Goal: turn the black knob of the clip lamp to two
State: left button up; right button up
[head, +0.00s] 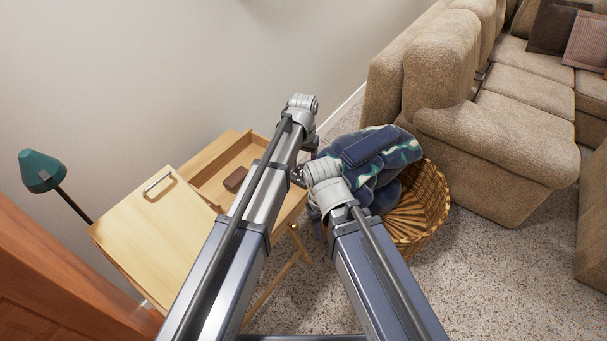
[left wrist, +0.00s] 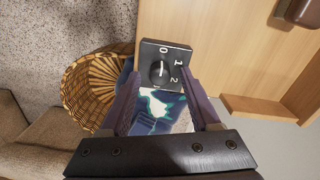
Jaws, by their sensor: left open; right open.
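The clip lamp's green shade (head: 40,170) and dark stem show at the left in the head view, beside a light wooden stand. In the left wrist view, a black plate marked 0, 1 and 2 carries the black knob (left wrist: 158,70). Its white pointer line is toward the 0. My left gripper (left wrist: 162,82) is open and empty, its fingers reaching to either side of the plate, apart from the knob as far as I can tell. In the head view my right gripper (head: 316,211) is largely hidden under its own arm, above the floor near the basket.
The wooden stand (head: 135,220) has an open drawer with a brown box (head: 235,179) in it. A wicker basket (head: 432,205) with a patterned blue blanket (head: 403,150) stands to the right. A beige sofa (head: 500,150) is beyond it. Carpet in front is free.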

pick_arm(q)
jog(key=shift+f, duration=0.55)
jog(key=shift+r, duration=0.1)
jog(key=shift+c, duration=0.2)
grip_shut()
